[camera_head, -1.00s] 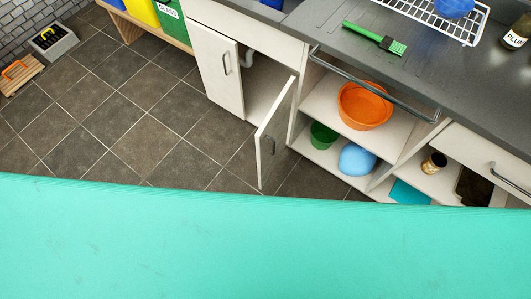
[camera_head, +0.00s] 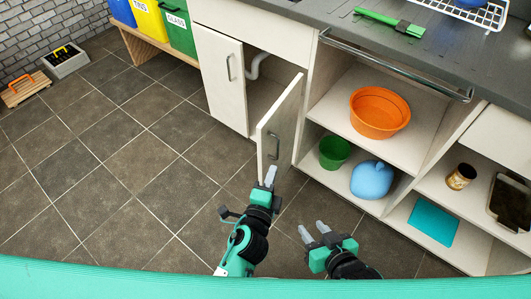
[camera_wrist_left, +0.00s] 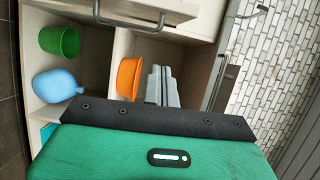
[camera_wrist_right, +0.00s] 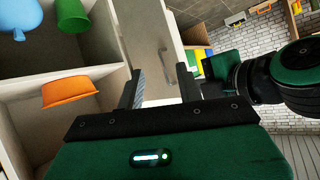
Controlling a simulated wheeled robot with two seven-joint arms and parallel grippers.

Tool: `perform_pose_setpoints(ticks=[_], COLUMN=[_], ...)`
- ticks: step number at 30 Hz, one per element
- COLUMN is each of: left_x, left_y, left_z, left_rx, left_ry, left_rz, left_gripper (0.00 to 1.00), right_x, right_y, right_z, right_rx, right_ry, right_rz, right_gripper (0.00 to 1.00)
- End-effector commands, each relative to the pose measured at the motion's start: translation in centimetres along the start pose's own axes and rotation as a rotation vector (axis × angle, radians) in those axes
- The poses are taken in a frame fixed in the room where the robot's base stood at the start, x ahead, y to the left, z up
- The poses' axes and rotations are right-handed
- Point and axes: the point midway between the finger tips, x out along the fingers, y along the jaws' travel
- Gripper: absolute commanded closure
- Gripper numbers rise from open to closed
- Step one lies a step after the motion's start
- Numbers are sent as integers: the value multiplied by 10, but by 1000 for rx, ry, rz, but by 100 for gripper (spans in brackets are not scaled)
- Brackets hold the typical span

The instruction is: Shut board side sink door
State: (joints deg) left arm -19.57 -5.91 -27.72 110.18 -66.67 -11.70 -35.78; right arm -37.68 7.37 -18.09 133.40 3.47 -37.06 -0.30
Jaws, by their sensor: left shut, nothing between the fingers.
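The sink cabinet's right door (camera_head: 281,125) is white with a grey bar handle and stands open, swung out over the floor. It also shows in the right wrist view (camera_wrist_right: 150,45). The left sink door (camera_head: 222,75) looks closed, though I cannot tell if it is flush. My left gripper (camera_head: 270,176) is shut and empty, its tips near the open door's lower outer edge; I cannot tell if they touch it. The left wrist view shows its fingers (camera_wrist_left: 162,87) together. My right gripper (camera_head: 314,232) is open and empty, lower and to the right of the door.
Open shelves right of the door hold an orange bowl (camera_head: 379,112), a green pot (camera_head: 334,152) and a blue object (camera_head: 372,180). A metal rail (camera_head: 400,70) runs along the counter (camera_head: 340,15). Bins (camera_head: 178,27) stand on the far left.

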Motion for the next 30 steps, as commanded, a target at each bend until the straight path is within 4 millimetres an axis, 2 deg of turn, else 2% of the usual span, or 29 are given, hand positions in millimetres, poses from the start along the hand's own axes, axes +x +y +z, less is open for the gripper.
perform_pose_setpoints(ticks=[3, 8, 26, 27, 30], left_x=[0, 9, 103, 103, 105], left_y=[-12, -17, -19, -20, -20], left_z=[0, 0, 1, 11, 25], left_rx=[29, 35, 33, 38, 36], left_ry=[-5, -6, -5, -6, -6], left_rz=[-35, -41, -39, -38, -38], left_gripper=[100, 100, 100, 100, 100], right_x=[-7, -10, -11, -13, -15], right_y=[-2, -2, 3, 4, 9], right_z=[-8, -11, -9, -10, -8], right_rx=[2, 1, -2, -2, -3], right_ry=[20, 13, -26, -40, -72], right_rz=[-6, -3, 9, 12, 25], right_gripper=[64, 64, 64, 64, 64])
